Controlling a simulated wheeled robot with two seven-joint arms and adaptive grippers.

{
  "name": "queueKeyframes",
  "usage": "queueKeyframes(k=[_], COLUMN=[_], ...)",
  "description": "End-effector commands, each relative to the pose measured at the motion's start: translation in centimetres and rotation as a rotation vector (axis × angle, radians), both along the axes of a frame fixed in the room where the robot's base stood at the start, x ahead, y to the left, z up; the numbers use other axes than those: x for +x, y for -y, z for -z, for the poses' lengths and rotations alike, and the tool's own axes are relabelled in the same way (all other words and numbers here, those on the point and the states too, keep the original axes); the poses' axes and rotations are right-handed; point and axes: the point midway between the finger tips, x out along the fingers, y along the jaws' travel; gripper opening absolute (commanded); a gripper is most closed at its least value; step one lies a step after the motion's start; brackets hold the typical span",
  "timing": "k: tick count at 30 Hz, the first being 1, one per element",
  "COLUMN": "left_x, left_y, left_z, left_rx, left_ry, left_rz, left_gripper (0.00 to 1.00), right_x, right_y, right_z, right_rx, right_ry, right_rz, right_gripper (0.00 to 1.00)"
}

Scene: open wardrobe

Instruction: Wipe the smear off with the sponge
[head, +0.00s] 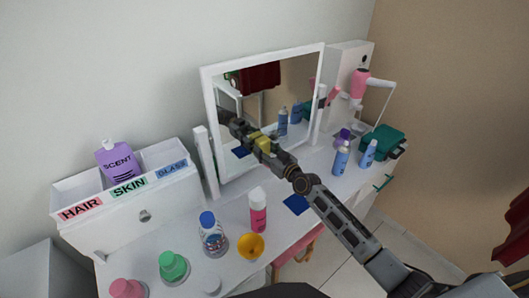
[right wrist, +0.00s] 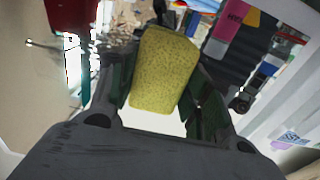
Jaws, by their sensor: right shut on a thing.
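My right gripper (head: 258,140) reaches in from the lower right to the front of the white-framed mirror (head: 204,92). It is shut on a yellow sponge (head: 264,145). The right wrist view shows the sponge (right wrist: 163,72) upright between the two dark fingers, its far end close to or at the mirror; contact cannot be told. Dark speckled marks (right wrist: 118,52) show left of the sponge in the right wrist view and may be the smear. In the head view the arm and its reflection cover that part of the glass. My left gripper is out of view.
A labelled organizer (head: 130,215) is left. Blue bottles (head: 341,160), a green case (head: 380,141) and a pink hair dryer (head: 360,85) are right.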

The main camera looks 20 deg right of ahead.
Motion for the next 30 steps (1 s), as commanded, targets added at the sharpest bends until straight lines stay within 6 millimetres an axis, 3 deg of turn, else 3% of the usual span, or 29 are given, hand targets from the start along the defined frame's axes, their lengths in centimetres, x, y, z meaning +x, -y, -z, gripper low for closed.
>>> queueKeyframes(k=[8, 27, 30], left_x=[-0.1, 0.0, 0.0], left_y=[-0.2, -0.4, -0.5], left_z=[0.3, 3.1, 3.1], left_rx=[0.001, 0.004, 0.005], left_ry=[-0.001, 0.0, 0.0], left_rz=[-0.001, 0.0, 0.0], left_gripper=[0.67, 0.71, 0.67], right_x=[0.2, 1.1, 1.2], right_y=[0.5, 3.3, 3.4], right_z=[-0.2, 0.0, 0.0], right_rx=[0.0, 0.0, 0.001], right_ry=[0.005, 0.002, 0.002], right_rz=[0.004, 0.002, 0.002], right_gripper=[0.29, 0.29, 0.29])
